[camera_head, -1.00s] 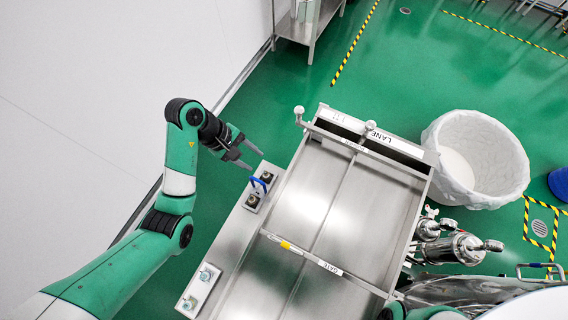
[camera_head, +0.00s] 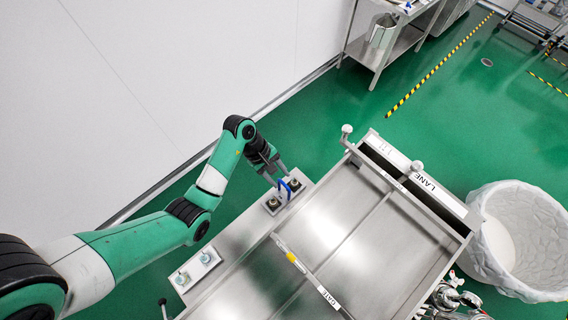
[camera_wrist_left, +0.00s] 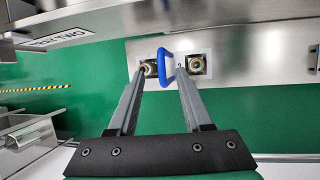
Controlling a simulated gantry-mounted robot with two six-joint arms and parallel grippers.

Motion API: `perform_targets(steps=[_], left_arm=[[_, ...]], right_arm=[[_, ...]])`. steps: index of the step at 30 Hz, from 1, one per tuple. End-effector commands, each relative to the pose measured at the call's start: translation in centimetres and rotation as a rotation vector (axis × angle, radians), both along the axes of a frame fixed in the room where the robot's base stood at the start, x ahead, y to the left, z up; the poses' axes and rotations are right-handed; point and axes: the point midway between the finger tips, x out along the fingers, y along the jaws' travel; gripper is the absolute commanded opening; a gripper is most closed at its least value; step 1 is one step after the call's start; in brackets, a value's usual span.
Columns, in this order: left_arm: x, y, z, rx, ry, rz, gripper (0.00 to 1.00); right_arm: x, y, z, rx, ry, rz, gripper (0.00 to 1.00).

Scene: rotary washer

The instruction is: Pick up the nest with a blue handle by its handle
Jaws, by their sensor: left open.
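The nest with the blue handle (camera_head: 273,204) is a small pale plate with two round sockets, on the steel ledge along the table's left side. Its blue handle (camera_head: 284,188) stands up between the sockets. My left gripper (camera_head: 278,177) is open beside the handle, reaching in from the far left. In the left wrist view the blue handle (camera_wrist_left: 161,66) shows between the two open fingertips, with the nest's sockets (camera_wrist_left: 197,66) to either side. I cannot tell whether the fingers touch the handle. My right gripper is out of view.
A second nest (camera_head: 195,271) with light fittings sits nearer on the same ledge (camera_head: 235,240). The steel tray table (camera_head: 345,220) has raised rails and a gate bar (camera_head: 305,272). A white-lined bin (camera_head: 515,240) stands right. Green floor is free beyond the ledge.

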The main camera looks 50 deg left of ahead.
Motion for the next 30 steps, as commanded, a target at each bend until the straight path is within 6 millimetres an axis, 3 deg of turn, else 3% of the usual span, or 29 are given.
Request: perform_targets(steps=[9, 16, 24, 30], left_arm=[[0.6, -1.6, -4.4, -0.001, 0.004, -0.001, 0.5], [0.7, -1.7, -4.6, 0.0, 0.0, 0.0, 0.5], [0.7, -1.7, -4.5, 0.0, 0.001, 0.0, 0.03], [0.7, -1.7, -4.5, 0.0, 0.001, 0.0, 0.0]], right_arm=[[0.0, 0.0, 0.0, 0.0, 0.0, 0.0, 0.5], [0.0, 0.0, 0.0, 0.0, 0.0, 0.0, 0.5], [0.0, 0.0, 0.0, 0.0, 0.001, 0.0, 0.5], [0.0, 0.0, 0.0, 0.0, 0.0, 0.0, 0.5]])
